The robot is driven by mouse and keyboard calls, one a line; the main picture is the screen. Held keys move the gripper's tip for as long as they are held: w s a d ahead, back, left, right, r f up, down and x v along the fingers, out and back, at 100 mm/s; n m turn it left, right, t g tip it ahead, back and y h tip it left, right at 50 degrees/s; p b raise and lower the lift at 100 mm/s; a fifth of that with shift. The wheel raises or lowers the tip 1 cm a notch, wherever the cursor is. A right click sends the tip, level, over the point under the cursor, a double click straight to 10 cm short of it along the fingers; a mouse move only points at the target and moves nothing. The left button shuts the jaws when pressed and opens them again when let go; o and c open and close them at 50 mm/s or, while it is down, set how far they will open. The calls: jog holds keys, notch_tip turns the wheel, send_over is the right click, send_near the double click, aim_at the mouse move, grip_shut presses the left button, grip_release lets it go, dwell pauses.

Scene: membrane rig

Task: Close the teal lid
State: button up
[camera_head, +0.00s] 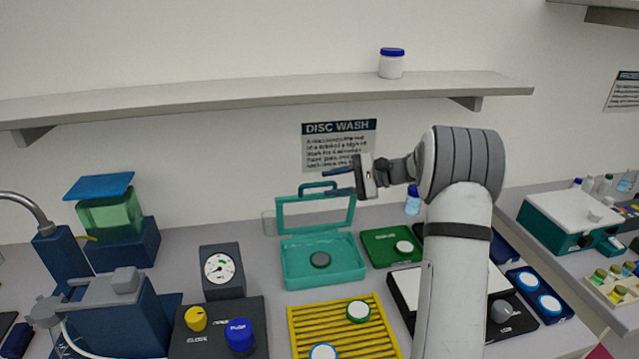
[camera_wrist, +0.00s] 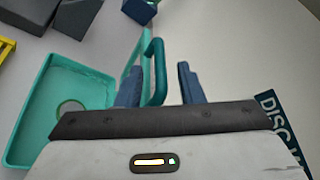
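The teal lid (camera_head: 316,213) stands upright, open, at the back of the teal tray (camera_head: 323,275). The lid is a frame with a clear middle and a handle (camera_head: 318,186) along its top edge. My gripper (camera_head: 333,182) is open beside the handle, its blue fingers pointing left. In the wrist view the handle (camera_wrist: 158,70) lies between the two spread fingers, nearer the left one; I cannot tell whether it touches that finger.
A yellow rack (camera_head: 343,330) stands in front of the tray, and a green tray (camera_head: 391,248) is close on its right. A gauge (camera_head: 222,270) stands to the left. The wall sign (camera_head: 339,145) and shelf (camera_head: 250,95) are behind and above.

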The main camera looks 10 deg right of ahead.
aim_at(326, 184)
jog(key=shift+p+x, duration=0.45)
jog(key=shift+x, duration=1.75)
jog(key=shift+c, duration=0.3)
grip_shut()
